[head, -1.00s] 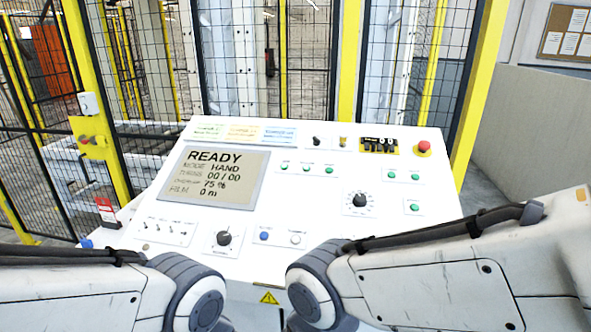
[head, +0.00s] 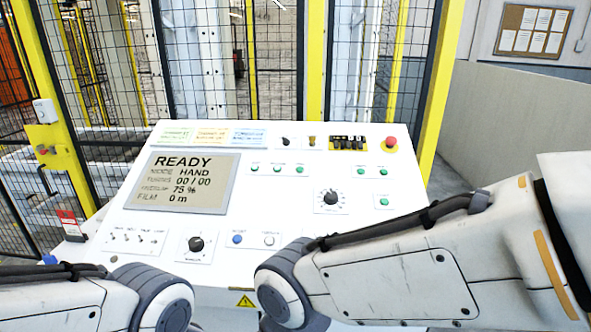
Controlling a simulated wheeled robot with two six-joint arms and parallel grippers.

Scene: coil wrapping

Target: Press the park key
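The white sloped control panel (head: 290,215) fills the middle of the head view. Its display (head: 182,182) reads READY, MODE HAND, 00/00, 75 %, FILM 0 m. A blue button (head: 237,239) and a white button (head: 269,241) sit side by side low on the panel. Several small green buttons (head: 276,169) sit higher and to the right. The key labels are too small to read, so I cannot tell which is the park key. My two arms reach in from the lower left and lower right. Neither gripper shows.
A red emergency stop (head: 390,144) is at the panel's top right. A black dial (head: 331,198), a selector knob (head: 196,244) and toggle switches (head: 133,238) are on the panel. A yellow-framed mesh fence (head: 430,95) stands behind. My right forearm covers the panel's lower right.

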